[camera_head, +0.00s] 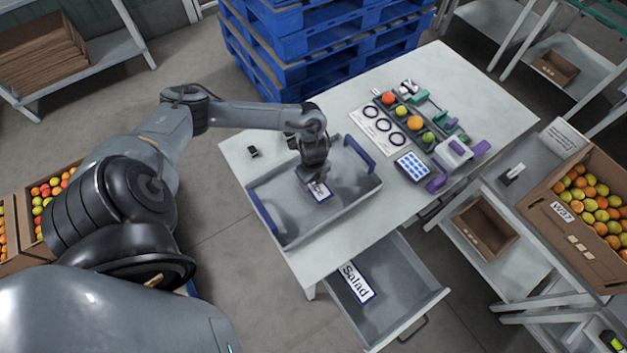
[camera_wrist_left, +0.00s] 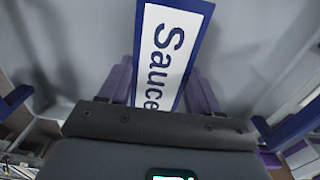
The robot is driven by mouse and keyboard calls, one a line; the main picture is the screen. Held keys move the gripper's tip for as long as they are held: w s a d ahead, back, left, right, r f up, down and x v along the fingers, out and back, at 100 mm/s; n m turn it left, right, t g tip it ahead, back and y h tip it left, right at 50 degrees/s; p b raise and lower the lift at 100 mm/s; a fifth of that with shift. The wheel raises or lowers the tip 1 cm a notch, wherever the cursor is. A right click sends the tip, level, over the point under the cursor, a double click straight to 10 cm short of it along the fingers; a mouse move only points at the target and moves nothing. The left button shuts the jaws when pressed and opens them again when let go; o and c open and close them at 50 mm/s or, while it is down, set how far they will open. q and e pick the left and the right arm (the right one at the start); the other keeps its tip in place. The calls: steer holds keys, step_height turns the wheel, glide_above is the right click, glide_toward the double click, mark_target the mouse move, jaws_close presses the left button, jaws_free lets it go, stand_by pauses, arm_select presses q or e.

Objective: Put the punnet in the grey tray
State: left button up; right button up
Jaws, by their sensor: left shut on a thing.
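The grey tray (camera_head: 293,228) with blue handles stands on the left half of the table. My left gripper (camera_head: 317,180) is low over the tray, pointing down. I cannot pick out the punnet for certain in either view. My right gripper is not in view.
A holder with several fruits (camera_head: 415,122) and a blue-dotted pack (camera_head: 412,166) stand right of the tray. An open drawer (camera_head: 400,285) with a "Salad" card juts out in front. Blue pallets (camera_head: 310,40) are stacked behind the table. A small black object (camera_head: 253,151) lies by the tray.

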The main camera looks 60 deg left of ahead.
mark_target(314, 182)
arm_select(q)
steer(key=o, duration=1.1)
steer(key=shift+f, duration=0.1)
steer(key=shift+o, duration=0.2)
step_height(314, 182, up, 12)
steer(key=f+p, duration=0.1)
steer(key=p, duration=0.1)
steer(key=w+d+r+n+t+h, duration=0.1)
steer(key=w+d+t+h, duration=0.15)
steer(key=d, duration=1.05)
steer(key=w+d+n+t+h, duration=0.1)
steer(key=d+t, duration=0.3)
steer(key=d, duration=0.9)
steer(key=s+a+r+n+g+y, duration=0.1)
steer(key=s+a+n, duration=0.1)
steer(key=s+n, duration=0.4)
steer(key=s+a+r+n+g+y, duration=0.2)
steer(key=s+a+n, duration=0.1)
steer(key=s+n, duration=0.3)
steer(key=shift+s, duration=0.2)
